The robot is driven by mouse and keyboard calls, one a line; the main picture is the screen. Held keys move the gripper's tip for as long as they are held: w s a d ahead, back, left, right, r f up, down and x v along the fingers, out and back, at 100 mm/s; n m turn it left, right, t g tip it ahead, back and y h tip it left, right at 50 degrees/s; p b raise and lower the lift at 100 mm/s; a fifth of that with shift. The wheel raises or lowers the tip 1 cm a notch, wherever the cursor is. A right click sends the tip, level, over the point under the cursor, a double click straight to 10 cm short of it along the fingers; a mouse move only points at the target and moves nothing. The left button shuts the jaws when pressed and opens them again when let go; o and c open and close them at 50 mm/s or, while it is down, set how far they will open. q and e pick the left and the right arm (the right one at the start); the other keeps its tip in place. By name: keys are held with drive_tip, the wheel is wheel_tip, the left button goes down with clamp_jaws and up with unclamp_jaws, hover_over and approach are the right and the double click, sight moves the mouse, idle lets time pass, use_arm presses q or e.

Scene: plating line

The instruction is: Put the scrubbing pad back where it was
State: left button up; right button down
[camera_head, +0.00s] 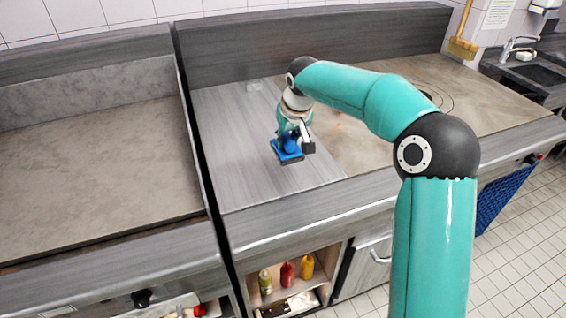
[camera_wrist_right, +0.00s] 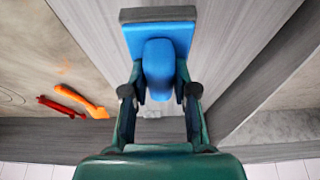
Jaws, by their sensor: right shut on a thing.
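The scrubbing pad (camera_head: 288,155) is a flat blue block with a dark grey underside and a rounded blue handle. My right gripper (camera_head: 296,138) is shut on its handle, and the wrist view shows the handle between the two fingers (camera_wrist_right: 160,90). In that view the pad (camera_wrist_right: 176,36) reaches out beyond the fingertips. The pad is over the pale grey left section of the griddle top (camera_head: 240,180). I cannot tell whether it touches the surface. My left gripper is in neither view.
A dark gap divides this unit from the left counter (camera_head: 90,160). Several bottles (camera_head: 287,274) stand on a shelf below. A sink (camera_head: 535,70) is at the far right.

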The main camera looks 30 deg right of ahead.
drive_tip(key=shift+f, duration=3.35)
drive_tip(key=c, duration=0.9)
unclamp_jaws()
drive_tip(key=shift+f, duration=0.1)
drive_tip(key=v, duration=1.2)
drive_tip(key=shift+s, duration=0.1)
drive_tip(key=shift+a, duration=0.1)
